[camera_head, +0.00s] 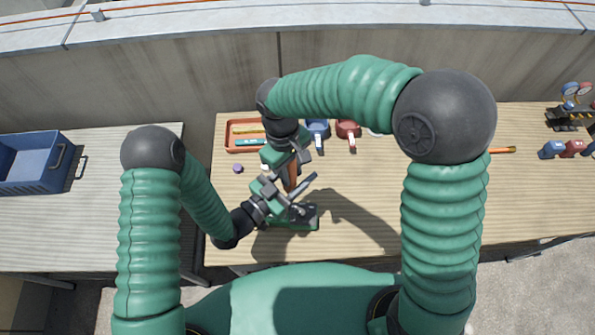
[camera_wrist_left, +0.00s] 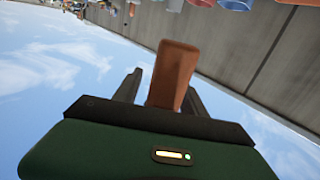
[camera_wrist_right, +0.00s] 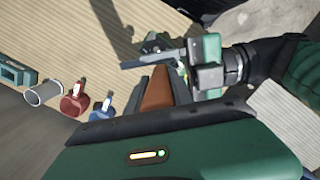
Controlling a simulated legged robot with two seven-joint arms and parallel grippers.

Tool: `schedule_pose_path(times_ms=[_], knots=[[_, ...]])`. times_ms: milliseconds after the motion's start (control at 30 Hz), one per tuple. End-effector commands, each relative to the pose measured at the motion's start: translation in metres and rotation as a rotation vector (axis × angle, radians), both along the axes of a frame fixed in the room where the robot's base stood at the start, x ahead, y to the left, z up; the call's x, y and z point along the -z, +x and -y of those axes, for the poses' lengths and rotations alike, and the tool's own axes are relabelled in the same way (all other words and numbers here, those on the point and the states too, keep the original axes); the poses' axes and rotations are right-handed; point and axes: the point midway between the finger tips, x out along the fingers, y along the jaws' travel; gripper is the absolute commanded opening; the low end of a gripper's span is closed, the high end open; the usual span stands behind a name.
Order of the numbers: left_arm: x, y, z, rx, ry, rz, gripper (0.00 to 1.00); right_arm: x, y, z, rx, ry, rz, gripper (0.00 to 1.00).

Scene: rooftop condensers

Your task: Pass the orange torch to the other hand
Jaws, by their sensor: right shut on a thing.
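The orange torch (camera_head: 292,176), a brownish-orange block-like body, is held above the table by my right gripper (camera_head: 288,160), which is shut on it. In the right wrist view the torch (camera_wrist_right: 158,90) stands out between the right fingers. My left gripper (camera_head: 301,196) is just below, its two fingers spread apart. In the left wrist view the torch (camera_wrist_left: 172,75) rises between the left fingers, with a clear gap to the left finger. Whether the right-hand finger touches it I cannot tell. The grippers partly hide the torch in the head view.
An orange tray (camera_head: 231,147) with thin tools lies behind the grippers. A blue fitting (camera_head: 318,127), a red fitting (camera_head: 347,129) and a purple ball (camera_head: 238,168) are near. A green-and-black item (camera_head: 306,222) lies below the grippers. A blue crate (camera_head: 30,177) stands on the left table.

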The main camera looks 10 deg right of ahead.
Motion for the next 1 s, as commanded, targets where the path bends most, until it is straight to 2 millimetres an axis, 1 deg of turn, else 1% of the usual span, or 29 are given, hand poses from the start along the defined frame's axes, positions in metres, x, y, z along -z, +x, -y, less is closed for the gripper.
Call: schedule_pose_path(times_ms=[33,67,333,367,500,533,700,1000], knots=[[0.0000,-0.0001,-0.0001,0.000,0.000,0.000,0.41,-0.0003,0.0002,-0.0001,0.000,0.001,0.001,0.00],[0.0000,-0.0001,-0.0002,0.000,0.000,0.000,0.37,-0.0003,0.0002,-0.0001,0.000,0.001,0.001,0.00],[-0.0002,-0.0011,0.0005,0.003,-0.001,0.000,0.02,-0.0005,0.0012,-0.0004,0.000,0.002,0.004,0.00],[-0.0003,-0.0012,0.0007,0.003,-0.001,0.000,0.00,-0.0005,0.0013,-0.0004,0.000,0.002,0.004,0.00],[-0.0005,-0.0019,0.0011,0.005,-0.002,-0.001,0.00,-0.0006,0.0019,-0.0005,0.000,0.002,0.006,0.00],[-0.0010,-0.0019,0.0014,0.005,-0.004,0.000,0.00,-0.0007,0.0019,-0.0005,0.000,0.002,0.006,0.31],[-0.0007,-0.0011,0.0007,0.003,-0.002,0.000,0.00,-0.0005,0.0012,-0.0002,0.000,0.001,0.003,0.53],[-0.0005,-0.0004,0.0000,0.001,-0.001,0.001,0.00,-0.0013,0.0007,-0.0002,0.000,0.001,0.002,0.53]])
